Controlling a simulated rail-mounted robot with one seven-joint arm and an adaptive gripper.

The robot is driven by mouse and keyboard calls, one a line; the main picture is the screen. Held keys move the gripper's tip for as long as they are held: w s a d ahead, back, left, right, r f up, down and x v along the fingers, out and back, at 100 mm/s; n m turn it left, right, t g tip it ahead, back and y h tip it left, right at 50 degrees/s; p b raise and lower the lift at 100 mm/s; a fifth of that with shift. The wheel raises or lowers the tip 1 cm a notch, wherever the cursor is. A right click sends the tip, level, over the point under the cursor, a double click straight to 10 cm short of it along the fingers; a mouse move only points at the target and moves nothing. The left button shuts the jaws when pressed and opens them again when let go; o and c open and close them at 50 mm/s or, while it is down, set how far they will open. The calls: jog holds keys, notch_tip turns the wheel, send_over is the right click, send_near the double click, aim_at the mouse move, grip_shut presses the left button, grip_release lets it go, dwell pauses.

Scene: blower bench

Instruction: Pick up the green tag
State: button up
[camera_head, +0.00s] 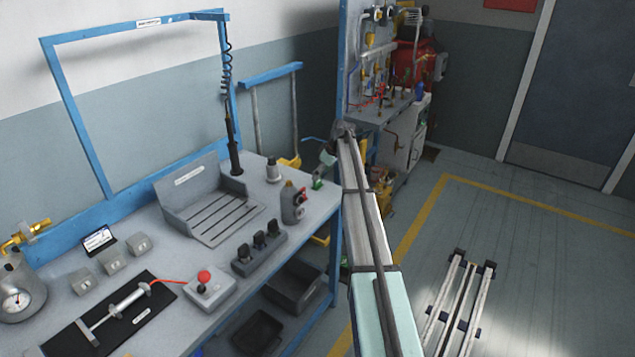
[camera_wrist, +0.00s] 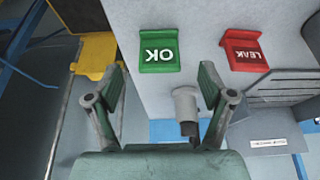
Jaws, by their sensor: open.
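The green tag (camera_wrist: 160,54), marked OK, shows in the wrist view on a small stand on the grey bench top, ahead of my gripper and roughly between its fingers. In the head view the green tag (camera_head: 318,183) is small at the bench's right edge, just below my gripper (camera_head: 329,158). In the wrist view my gripper (camera_wrist: 162,78) has its two fingers spread wide with nothing held. The green tag is apart from both fingers.
A red LEAK tag (camera_wrist: 246,55) stands to the right of the green one. A grey cylindrical fitting (camera_wrist: 186,106) rises from the bench near the right finger. A slotted grey tray (camera_head: 215,215) sits on the bench. Open floor (camera_head: 520,240) lies right.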

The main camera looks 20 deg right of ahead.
aim_at(318, 186)
jog(key=shift+p+x, duration=0.95)
jog(key=shift+x, duration=1.75)
jog(key=shift+w+r, duration=0.1)
jog(key=c, duration=1.1)
